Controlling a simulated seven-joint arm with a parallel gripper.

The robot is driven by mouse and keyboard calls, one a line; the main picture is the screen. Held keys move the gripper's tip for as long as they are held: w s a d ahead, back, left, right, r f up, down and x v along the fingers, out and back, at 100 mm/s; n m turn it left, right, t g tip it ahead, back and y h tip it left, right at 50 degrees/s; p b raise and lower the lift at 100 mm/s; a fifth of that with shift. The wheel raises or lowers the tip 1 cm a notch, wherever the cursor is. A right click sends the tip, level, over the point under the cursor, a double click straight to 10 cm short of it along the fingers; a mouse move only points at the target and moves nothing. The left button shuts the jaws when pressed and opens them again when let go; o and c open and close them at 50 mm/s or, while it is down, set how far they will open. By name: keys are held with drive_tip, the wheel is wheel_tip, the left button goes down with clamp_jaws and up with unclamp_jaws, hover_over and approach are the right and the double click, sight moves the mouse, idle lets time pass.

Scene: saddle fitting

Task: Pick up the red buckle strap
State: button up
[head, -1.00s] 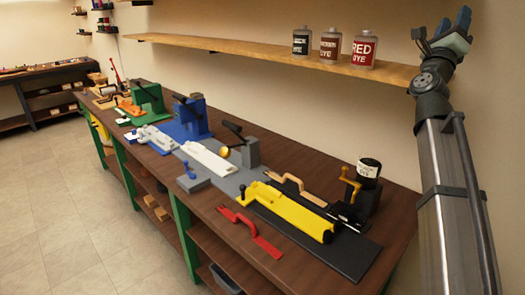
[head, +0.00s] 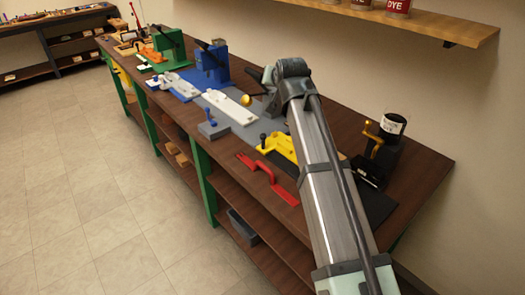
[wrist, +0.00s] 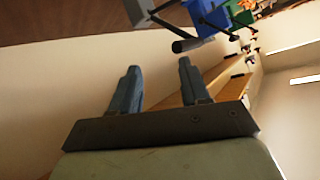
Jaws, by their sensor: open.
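The red buckle strap (head: 283,192) lies flat near the front edge of the brown workbench (head: 228,150) in the head view. The strap does not show in the wrist view. My gripper (wrist: 158,65) is open and empty in the wrist view, its two fingers spread with the wall behind them. In the head view my arm reaches over the bench, beyond the strap; its end is high and the fingers are mostly hidden behind the wrist.
My arm hides part of the yellow fixture and the dark mat (head: 378,207). A grey block (head: 213,128), white part (head: 220,104) and blue press (head: 210,65) are further left. A wall shelf (head: 440,25) holds dye bottles.

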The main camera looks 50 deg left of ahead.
drive_tip(key=s+f+n+h, duration=0.5)
drive_tip(key=s+f+h, duration=0.1)
drive_tip(key=s+f, duration=0.4)
drive_tip(key=n+h, duration=0.4)
drive_tip(key=h, duration=0.1)
approach(261, 165)
drive_tip(key=x, duration=0.5)
drive_tip(key=shift+s+a+f, duration=0.1)
drive_tip(key=shift+s+f, duration=0.05)
drive_tip(key=shift+f, duration=0.3)
drive_tip(key=shift+w+r+x, duration=0.1)
drive_tip(key=shift+w+x, duration=0.05)
drive_tip(key=shift+x, duration=1.15)
drive_tip(key=shift+w+r+x, duration=0.1)
drive_tip(key=shift+w+x, duration=0.1)
drive_tip(key=shift+x, duration=1.15)
drive_tip(key=shift+r, duration=0.1)
drive_tip(key=shift+c, duration=0.4)
clamp_jaws()
